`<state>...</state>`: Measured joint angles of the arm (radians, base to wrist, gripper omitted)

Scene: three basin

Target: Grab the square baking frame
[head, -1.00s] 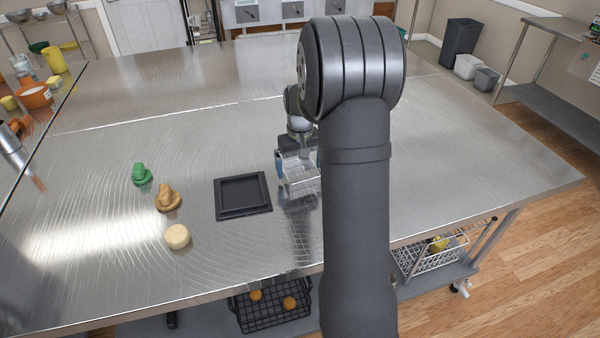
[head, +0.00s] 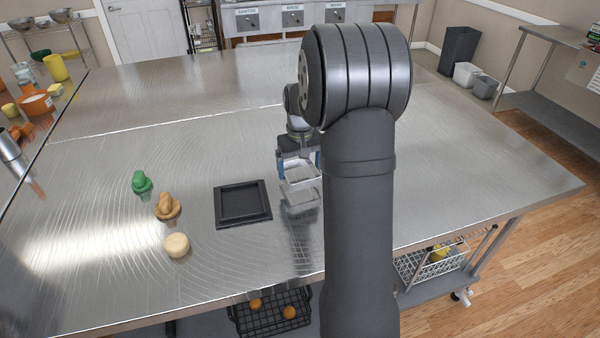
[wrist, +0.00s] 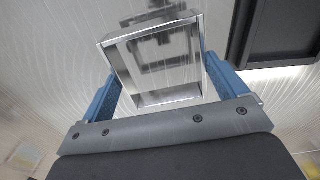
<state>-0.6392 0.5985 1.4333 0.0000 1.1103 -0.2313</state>
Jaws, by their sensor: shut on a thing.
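The square baking frame (head: 301,186) is a shiny, open metal square. In the wrist view, the frame (wrist: 152,98) sits between the two blue fingers, tilted in the picture. My gripper (head: 299,165) is shut on the frame, with a finger against each of two opposite sides. In the head view the frame hangs a little above the steel table, with its reflection below it. My arm hides part of the table to the right of it. The wrist view also shows my gripper (wrist: 160,88) at close range.
A black square tray (head: 242,204) lies on the table left of the frame. A green piece (head: 141,182), a tan piece (head: 167,206) and a pale round piece (head: 177,245) stand farther left. The table (head: 215,95) behind is clear.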

